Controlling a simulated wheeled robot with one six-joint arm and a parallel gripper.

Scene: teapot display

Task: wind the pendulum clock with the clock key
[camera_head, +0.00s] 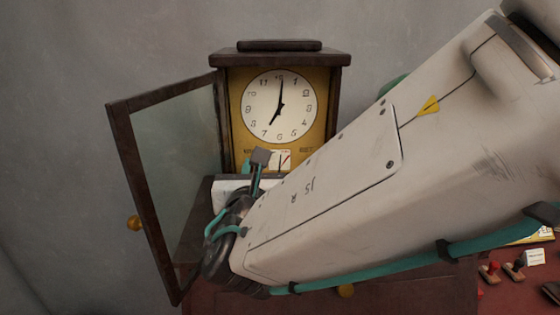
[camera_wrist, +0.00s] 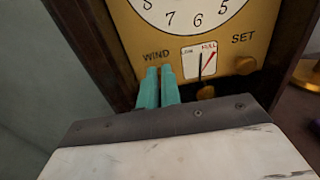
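The pendulum clock (camera_head: 234,120) stands upright against the wall, its glass door (camera_head: 152,145) swung open to the left. Its hands show about seven. In the wrist view the gold clock face (camera_wrist: 130,35) carries the words WIND and SET. Between them a gauge (camera_wrist: 199,60) has a black needle near upright and a red mark toward FULL. My gripper (camera_wrist: 158,88) has its teal fingers close together at the face, just below WIND, covering the spot there. I cannot see the clock key; whether it is between the fingers is hidden.
A brass knob (camera_wrist: 245,65) sits below SET, and a small brass piece (camera_wrist: 206,92) shows below the gauge. My arm crosses the right of the head view. Stamps (camera_head: 490,272) and a small white card (camera_head: 535,257) lie on the reddish table at the right.

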